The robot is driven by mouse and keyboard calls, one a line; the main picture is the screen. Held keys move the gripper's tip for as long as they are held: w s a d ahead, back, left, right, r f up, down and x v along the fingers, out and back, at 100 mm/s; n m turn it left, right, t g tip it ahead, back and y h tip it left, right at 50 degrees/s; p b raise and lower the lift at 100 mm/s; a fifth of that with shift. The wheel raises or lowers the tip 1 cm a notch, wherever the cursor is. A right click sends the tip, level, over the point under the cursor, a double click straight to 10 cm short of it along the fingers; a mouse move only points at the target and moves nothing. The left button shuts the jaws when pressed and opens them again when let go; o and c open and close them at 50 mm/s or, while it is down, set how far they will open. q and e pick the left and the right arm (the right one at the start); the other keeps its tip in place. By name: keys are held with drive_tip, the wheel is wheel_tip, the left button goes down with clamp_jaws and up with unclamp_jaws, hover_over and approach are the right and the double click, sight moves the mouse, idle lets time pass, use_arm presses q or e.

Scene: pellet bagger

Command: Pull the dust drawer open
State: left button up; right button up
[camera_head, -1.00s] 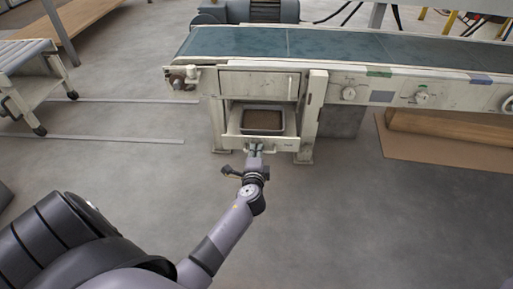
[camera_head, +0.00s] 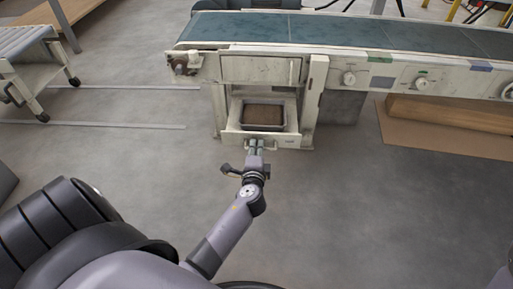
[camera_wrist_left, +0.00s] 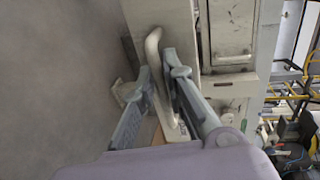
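The dust drawer (camera_head: 262,139) is a pale, worn box low in the machine frame under the conveyor. It stands partly out, its front ahead of the frame. A dark-rimmed tray (camera_head: 264,127) with brown contents sits in it. My left gripper (camera_head: 254,146) is at the middle of the drawer front. In the left wrist view, a pale curved bar handle (camera_wrist_left: 153,47) runs between the two fingers of my left gripper (camera_wrist_left: 160,72), which are closed on it. My right gripper is out of view.
The conveyor with its green belt (camera_head: 335,33) runs above the drawer. Frame legs stand at both sides of the drawer. Flat cardboard (camera_head: 440,133) lies at the right, a roller cart (camera_head: 35,70) stands at the left. The grey floor before the drawer is clear apart from my arm.

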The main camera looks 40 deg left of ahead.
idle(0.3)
use_arm(q)
drive_tip(key=v, duration=1.2)
drive_tip(key=shift+d, duration=0.1)
